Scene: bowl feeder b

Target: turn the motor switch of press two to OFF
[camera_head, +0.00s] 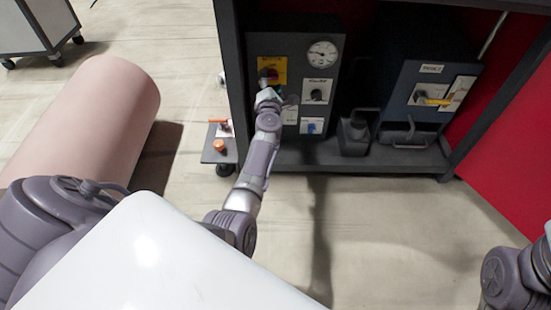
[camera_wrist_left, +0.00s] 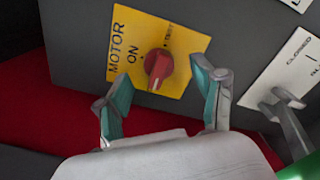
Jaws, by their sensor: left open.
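The motor switch is a red rotary knob (camera_wrist_left: 158,64) on a yellow plate (camera_wrist_left: 183,50) marked MOTOR and ON. A smaller mark at its upper right is too small to read for sure. The yellow plate also shows in the head view (camera_head: 281,66), on a dark control box (camera_head: 290,45) in the cabinet. My left gripper (camera_wrist_left: 163,98) is open, its teal-padded fingertips on either side of and just below the knob, apart from it. In the head view my left gripper (camera_head: 268,97) is in front of the plate's lower edge.
The box also carries a round gauge (camera_head: 322,54), a black switch (camera_head: 316,96) and a blue part (camera_head: 311,127). In the wrist view a grey lever (camera_wrist_left: 291,125) is close right. A second box (camera_head: 432,70) has a yellow handle (camera_head: 433,101). A pink roll (camera_head: 90,115) lies left.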

